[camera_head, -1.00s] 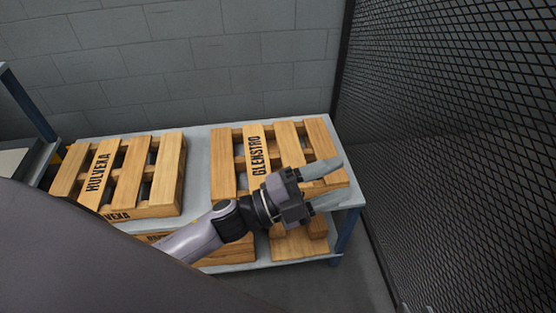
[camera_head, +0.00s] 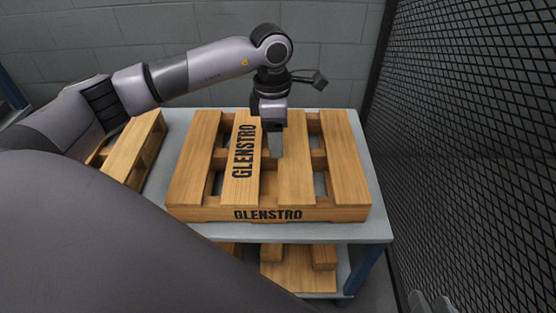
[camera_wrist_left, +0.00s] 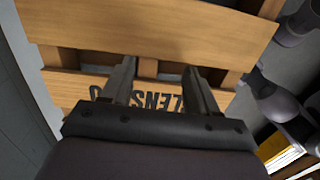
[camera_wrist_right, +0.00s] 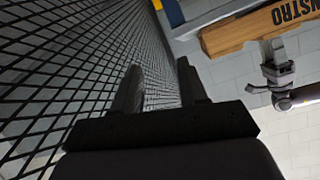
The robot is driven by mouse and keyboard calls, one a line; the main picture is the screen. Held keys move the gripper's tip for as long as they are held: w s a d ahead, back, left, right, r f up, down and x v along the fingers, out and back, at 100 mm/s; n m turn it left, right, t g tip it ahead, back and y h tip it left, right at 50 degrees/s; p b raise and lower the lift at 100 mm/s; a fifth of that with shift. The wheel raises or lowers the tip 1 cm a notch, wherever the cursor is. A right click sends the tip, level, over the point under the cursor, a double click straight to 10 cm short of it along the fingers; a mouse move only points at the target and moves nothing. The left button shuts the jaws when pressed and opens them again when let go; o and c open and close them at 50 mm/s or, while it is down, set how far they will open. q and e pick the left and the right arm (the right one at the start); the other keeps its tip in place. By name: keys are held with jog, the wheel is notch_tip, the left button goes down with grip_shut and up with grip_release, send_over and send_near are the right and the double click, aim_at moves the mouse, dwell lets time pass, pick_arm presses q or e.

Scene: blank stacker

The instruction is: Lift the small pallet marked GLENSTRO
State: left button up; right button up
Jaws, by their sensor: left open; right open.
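The small wooden pallet marked GLENSTRO (camera_head: 296,180) lies flat on a grey table, with black lettering on one slat and on its front edge. It also shows in the left wrist view (camera_wrist_left: 150,35) and the right wrist view (camera_wrist_right: 235,33). My left gripper (camera_head: 275,145) points down over the pallet's middle. In the left wrist view its open fingers (camera_wrist_left: 160,68) are at the gap beside the lettered slat; how deep they reach is unclear.
Another wooden pallet (camera_head: 133,150) lies to the left on the table (camera_head: 345,232), partly behind my left arm. More wood (camera_head: 300,270) lies on the shelf below. A black mesh fence (camera_head: 470,130) stands close on the right, and a block wall (camera_head: 120,35) is behind.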

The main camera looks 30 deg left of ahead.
aim_at(270, 160)
pick_arm(q)
jog(key=shift+w+a, duration=0.3)
jog(key=shift+a, duration=0.35)
jog(key=shift+w+a+f+y+b, duration=0.1)
jog(key=shift+a+f+y+b, duration=0.1)
jog(key=shift+f+y+b, duration=0.1)
jog(key=shift+s+f+b, duration=0.2)
jog(key=shift+f+b, duration=0.25)
jog(key=shift+f, duration=0.7)
notch_tip(270, 160, down, 4)
jog(key=shift+s+a+r+b, duration=0.15)
jog(key=shift+b, duration=0.65)
grip_shut()
jog(key=shift+r, duration=0.1)
pick_arm(e)
jog(key=shift+w+a+f+y, duration=0.2)
jog(key=shift+a+y, duration=0.1)
jog(key=shift+a, duration=0.05)
jog(key=shift+w+a+f+y, duration=0.15)
jog(key=shift+a+y, duration=0.15)
jog(key=shift+a, duration=0.05)
